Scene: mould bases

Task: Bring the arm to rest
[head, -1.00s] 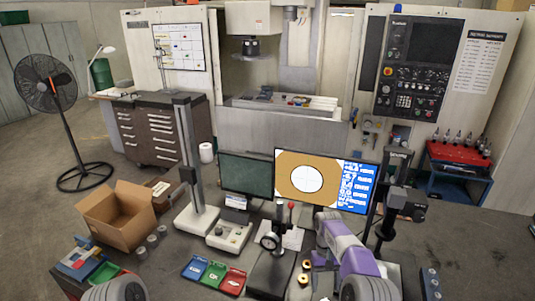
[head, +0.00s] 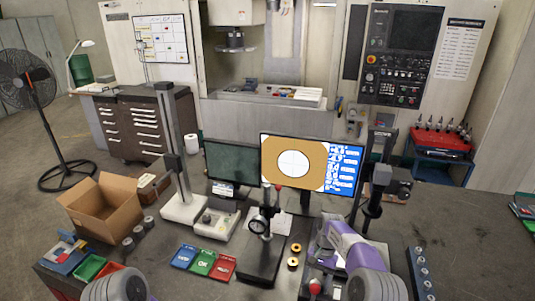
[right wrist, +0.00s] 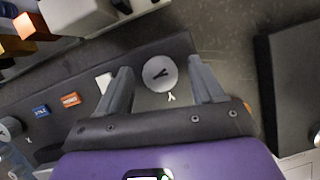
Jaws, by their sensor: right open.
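My right arm (head: 352,245), purple and grey, is bent over the right part of the bench in the head view. My left gripper is not in view.
A dial gauge stand (head: 261,240), two brass rings (head: 295,248) and blue, green and red trays (head: 203,262) stand left of the arm. A monitor (head: 306,162) stands behind. A rail with several round pieces (head: 421,270) lies to the right.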

